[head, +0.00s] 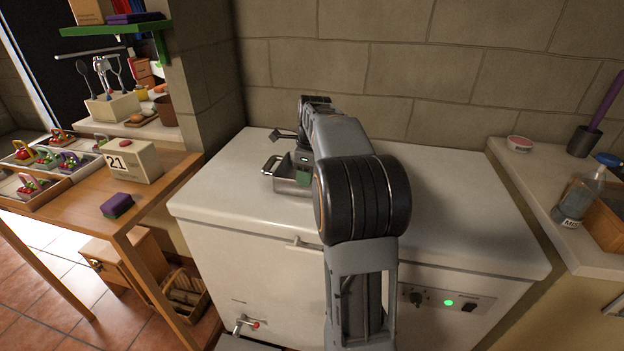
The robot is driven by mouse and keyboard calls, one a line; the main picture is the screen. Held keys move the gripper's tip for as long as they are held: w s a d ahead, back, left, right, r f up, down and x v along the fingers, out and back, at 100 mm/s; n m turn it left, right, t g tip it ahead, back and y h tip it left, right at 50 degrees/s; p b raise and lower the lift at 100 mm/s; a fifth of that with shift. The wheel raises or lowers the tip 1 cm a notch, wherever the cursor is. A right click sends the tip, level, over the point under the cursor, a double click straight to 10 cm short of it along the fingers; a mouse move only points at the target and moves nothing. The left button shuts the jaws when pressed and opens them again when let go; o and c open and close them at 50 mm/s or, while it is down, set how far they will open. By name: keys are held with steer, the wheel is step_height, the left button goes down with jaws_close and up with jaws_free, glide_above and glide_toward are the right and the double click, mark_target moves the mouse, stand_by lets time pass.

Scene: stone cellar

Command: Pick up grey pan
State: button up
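The grey pan (290,186) sits on the white lid of a chest freezer (235,190), left of my arm. It looks like a metal pan with straight sides and a loop handle at its left end. My arm reaches over the lid, and my gripper (301,155) is at the pan's back right part, partly hidden behind the arm's links. The arm also hides the right end of the pan. I cannot tell whether the fingers touch the pan or how far apart they are.
A wooden table (70,215) at left bears a calendar block (132,161), a purple sponge (117,205) and trays. A stone wall (400,70) stands close behind the freezer. A counter (540,190) at right holds a bottle (578,197). The lid's right side is clear.

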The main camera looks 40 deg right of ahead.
mark_target(305, 197)
steer(key=f, duration=0.1)
steer(key=f+b, duration=0.1)
steer(key=f, duration=0.2)
steer(key=shift+a+f, duration=0.25)
steer(key=shift+f, duration=0.15)
jaws_close()
steer(key=shift+r, duration=0.1)
